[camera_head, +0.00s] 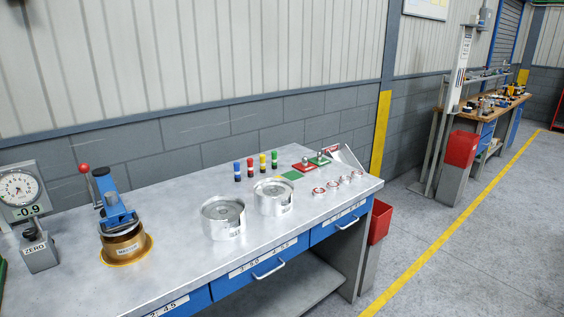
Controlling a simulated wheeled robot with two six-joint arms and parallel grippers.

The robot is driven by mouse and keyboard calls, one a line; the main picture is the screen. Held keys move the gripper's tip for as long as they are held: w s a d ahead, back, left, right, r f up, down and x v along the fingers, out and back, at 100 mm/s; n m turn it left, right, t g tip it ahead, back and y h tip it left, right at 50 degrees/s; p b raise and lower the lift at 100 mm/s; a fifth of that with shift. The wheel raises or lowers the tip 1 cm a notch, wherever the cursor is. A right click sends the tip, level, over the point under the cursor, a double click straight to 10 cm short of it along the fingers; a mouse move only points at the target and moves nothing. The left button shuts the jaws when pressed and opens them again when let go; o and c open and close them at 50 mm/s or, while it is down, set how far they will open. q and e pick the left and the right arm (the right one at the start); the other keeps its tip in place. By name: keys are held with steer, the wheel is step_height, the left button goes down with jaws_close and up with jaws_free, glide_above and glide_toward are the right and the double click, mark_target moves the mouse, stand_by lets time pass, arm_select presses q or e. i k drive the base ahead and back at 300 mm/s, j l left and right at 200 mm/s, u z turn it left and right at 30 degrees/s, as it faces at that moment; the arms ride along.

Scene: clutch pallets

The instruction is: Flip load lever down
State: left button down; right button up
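The load lever looks to be the thin rod with a red ball knob (85,168) at the left of the metal workbench. It stands up, with the knob at the top, beside a blue press-like fixture (116,213). The fixture sits over a brass-coloured cylinder (123,246) on a yellow round base. A dial gauge (19,189) with a display reading about -0.9 is to its left. A grey box marked ZERO (38,254) stands in front of the gauge. Neither of my grippers shows in this view.
Two silver round housings (223,217) stand mid-bench on the workbench (185,262). Several coloured small bottles (250,168), red and green blocks (304,166) and several small rings (333,186) are to the right. A red bin (380,221) stands beyond the bench's right end. Floor at right is clear.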

mark_target(83, 168)
steer(key=u, duration=1.3)
